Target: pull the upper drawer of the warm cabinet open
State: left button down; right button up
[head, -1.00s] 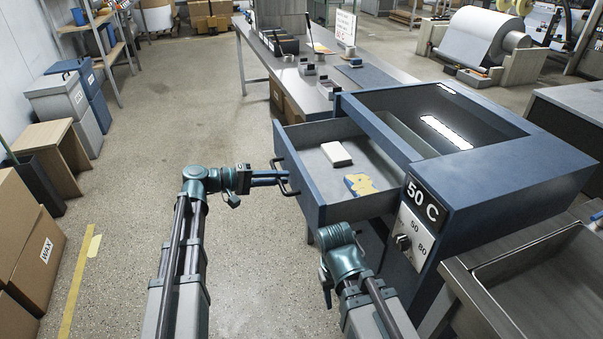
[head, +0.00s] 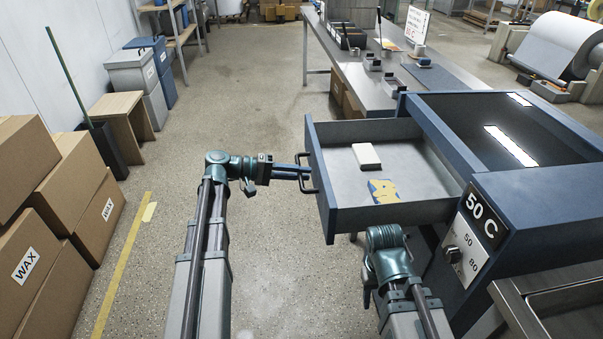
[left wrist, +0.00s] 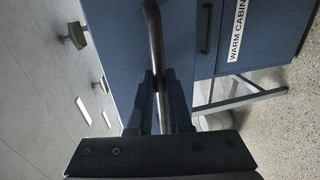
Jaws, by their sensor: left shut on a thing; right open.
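The warm cabinet (head: 575,185) is blue, with a "50 C" panel on its near side. Its upper drawer (head: 345,220) stands well out to the left, and its inside is in view. In it lie a small white block (head: 366,156) and a yellow and blue piece (head: 383,191). My left gripper (head: 303,173) is shut on the drawer's dark bar handle (head: 308,172). In the left wrist view the handle (left wrist: 153,40) runs between the fingers (left wrist: 160,100). My right arm is in front of the drawer's near side; its gripper fingers are hidden.
A long metal table (head: 375,93) with several small items stands behind the drawer. Cardboard boxes (head: 62,280) marked WAX and a wooden stool (head: 118,108) are at the left. A metal sink (head: 560,312) is at the lower right. The floor (head: 255,110) left of the drawer is clear.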

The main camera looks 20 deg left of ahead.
pick_arm(q)
jog(key=c, duration=0.8)
grip_release()
jog(key=shift+c, duration=0.2)
jog(key=p+v, duration=0.2)
jog(key=v, duration=1.1)
jog(key=shift+s+a+p, duration=0.2)
jog(key=shift+a+p, duration=0.15)
jog(key=shift+p, duration=0.05)
